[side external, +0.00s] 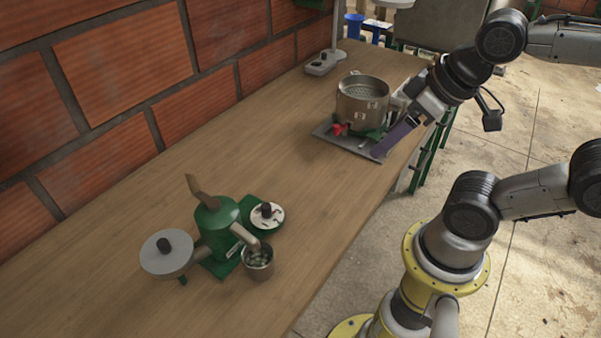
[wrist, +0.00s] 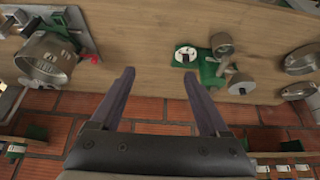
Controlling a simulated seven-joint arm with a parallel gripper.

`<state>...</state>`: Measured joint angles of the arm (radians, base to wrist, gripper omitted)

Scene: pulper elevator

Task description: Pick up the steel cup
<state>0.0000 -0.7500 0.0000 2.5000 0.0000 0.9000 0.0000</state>
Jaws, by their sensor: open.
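The steel cup (side external: 258,264) stands on the wooden table, below the spout of the green pulper (side external: 216,225), with small pale green beans in it. In the wrist view the cup (wrist: 222,43) shows small, right of the fingers and beside the pulper (wrist: 211,70). My gripper (side external: 392,134) is at the far end of the table, beside the steel pot and well away from the cup. In the wrist view my gripper (wrist: 157,82) is open, with nothing between its two purple fingers. One finger is hard to make out in the side view.
A steel pot (side external: 362,100) stands on a burner on a grey tray (side external: 337,139) close to my gripper. A green scale (side external: 266,217) with a round top sits beside the pulper. A brick wall (side external: 120,70) lines one side. The middle table is clear.

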